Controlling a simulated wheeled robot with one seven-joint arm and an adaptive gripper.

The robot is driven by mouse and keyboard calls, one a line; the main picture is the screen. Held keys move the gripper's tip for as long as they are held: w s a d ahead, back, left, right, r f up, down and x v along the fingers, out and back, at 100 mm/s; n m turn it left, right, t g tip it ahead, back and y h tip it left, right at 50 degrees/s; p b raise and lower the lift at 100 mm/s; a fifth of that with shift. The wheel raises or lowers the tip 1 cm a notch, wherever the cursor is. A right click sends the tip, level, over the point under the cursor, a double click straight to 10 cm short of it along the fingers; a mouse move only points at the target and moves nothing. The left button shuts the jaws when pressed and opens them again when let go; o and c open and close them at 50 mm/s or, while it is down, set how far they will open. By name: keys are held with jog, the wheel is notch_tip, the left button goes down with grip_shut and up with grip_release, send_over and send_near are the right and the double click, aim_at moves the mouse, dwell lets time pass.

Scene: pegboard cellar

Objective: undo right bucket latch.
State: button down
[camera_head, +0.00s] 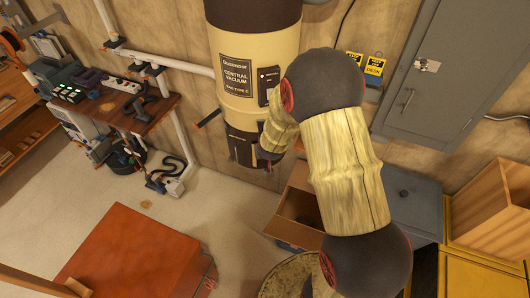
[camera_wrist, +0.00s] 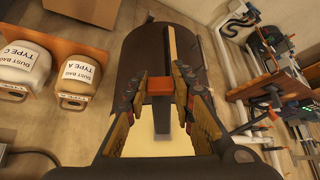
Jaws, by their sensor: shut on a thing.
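The central vacuum (camera_head: 236,75) is a cream canister with a dark top, mounted on the wall in the head view. Its dark bucket (camera_head: 243,146) is at the bottom. A black latch with an orange tip (camera_head: 207,118) sticks out on the left side. The right side is hidden by my arm. In the wrist view the dark bucket (camera_wrist: 145,50) lies ahead of my gripper (camera_wrist: 160,88). The fingers are shut on the orange tip of the right bucket latch (camera_wrist: 160,84). In the head view my gripper is mostly hidden behind my arm.
Dust bags (camera_wrist: 78,84) sit on a shelf at the left of the wrist view. A workbench (camera_head: 135,115) with tools stands at the left of the head view. A cardboard box (camera_head: 297,208) is below the vacuum, and a grey cabinet (camera_head: 435,75) hangs right.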

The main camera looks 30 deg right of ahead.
jog(key=shift+w+d+r, duration=0.15)
jog(key=shift+w+r, duration=0.35)
jog(key=shift+r, duration=0.15)
jog(key=c, duration=1.8)
grip_release()
jog(key=shift+c, duration=0.2)
jog(key=o, duration=0.4)
jog(key=shift+s+f, duration=0.1)
jog(key=shift+f, duration=0.2)
jog(key=shift+c, duration=0.2)
jog(key=shift+s, duration=0.15)
jog(key=shift+f, duration=0.1)
jog(key=v, duration=1.2)
